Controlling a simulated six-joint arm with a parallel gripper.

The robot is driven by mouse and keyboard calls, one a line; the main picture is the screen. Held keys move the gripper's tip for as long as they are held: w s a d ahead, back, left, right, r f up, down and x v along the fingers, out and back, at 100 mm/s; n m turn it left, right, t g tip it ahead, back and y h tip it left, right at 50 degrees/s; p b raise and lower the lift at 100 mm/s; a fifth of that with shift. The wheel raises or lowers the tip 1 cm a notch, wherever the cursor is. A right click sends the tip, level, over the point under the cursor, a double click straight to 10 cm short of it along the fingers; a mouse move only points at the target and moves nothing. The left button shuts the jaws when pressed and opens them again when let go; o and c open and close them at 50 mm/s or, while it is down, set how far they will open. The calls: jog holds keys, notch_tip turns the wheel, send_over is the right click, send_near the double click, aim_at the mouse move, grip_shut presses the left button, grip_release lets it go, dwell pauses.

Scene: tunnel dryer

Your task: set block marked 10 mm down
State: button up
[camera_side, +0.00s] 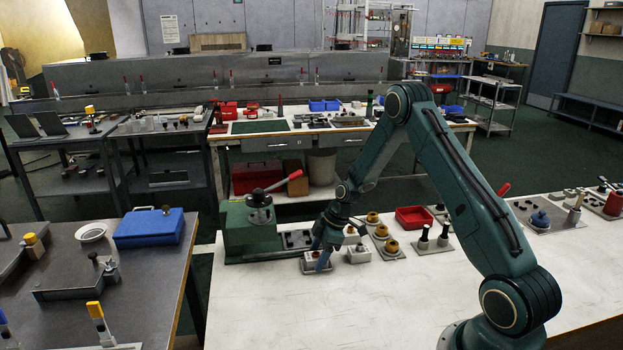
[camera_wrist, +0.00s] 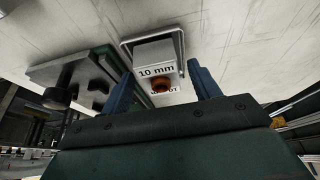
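The block marked 10 mm (camera_wrist: 154,52) is a pale block with an orange-red knob, seen in the wrist view. It sits within a thin grey frame (camera_wrist: 181,38) on the white bench. My gripper (camera_wrist: 160,77) has two blue fingers spread apart, one to each side of the block's knob end, with gaps visible between fingers and block. In the side view my gripper (camera_side: 323,256) is low over the bench at a small light-grey labelled holder (camera_side: 317,268). The fingers partly hide what is there, and the marking cannot be read in that view.
A green machine with a red-handled lever (camera_side: 250,228) stands close left of my gripper. A grey block (camera_side: 358,254) is just to the right. Orange-knobbed pieces (camera_side: 390,247) and a red tray (camera_side: 413,217) lie further right. The front of the white bench (camera_side: 300,315) is clear.

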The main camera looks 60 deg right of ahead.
jog(key=shift+r, duration=0.1)
jog(key=v, duration=1.2)
dwell(0.5)
jog(key=shift+a+r, duration=0.1)
jog(key=shift+r, duration=0.05)
